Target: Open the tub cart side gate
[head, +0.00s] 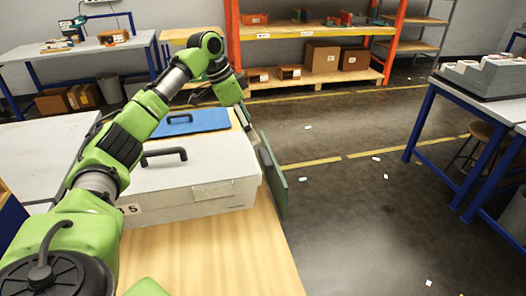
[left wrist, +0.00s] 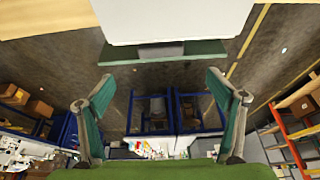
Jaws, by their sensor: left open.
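A green panel (head: 272,178), which looks like the side gate, stands slightly tilted along the right side of a white box marked 5 (head: 220,192). In the left wrist view a green bar (left wrist: 197,50) with a grey block (left wrist: 161,50) runs along the edge of a white surface (left wrist: 180,20). My left gripper (head: 248,128) hangs from the bent arm close to the panel's upper end. In the left wrist view the left gripper (left wrist: 161,95) is open, its fingers wide apart with nothing between them and the bar beyond. My right gripper is not in view.
A black handle (head: 164,155) sits on the white box, and a blue lid (head: 190,122) lies behind it. The wooden top (head: 215,255) is bare in front. Open floor (head: 350,215) lies to the right, before a blue-legged table (head: 465,120). Orange shelving (head: 390,50) stands behind.

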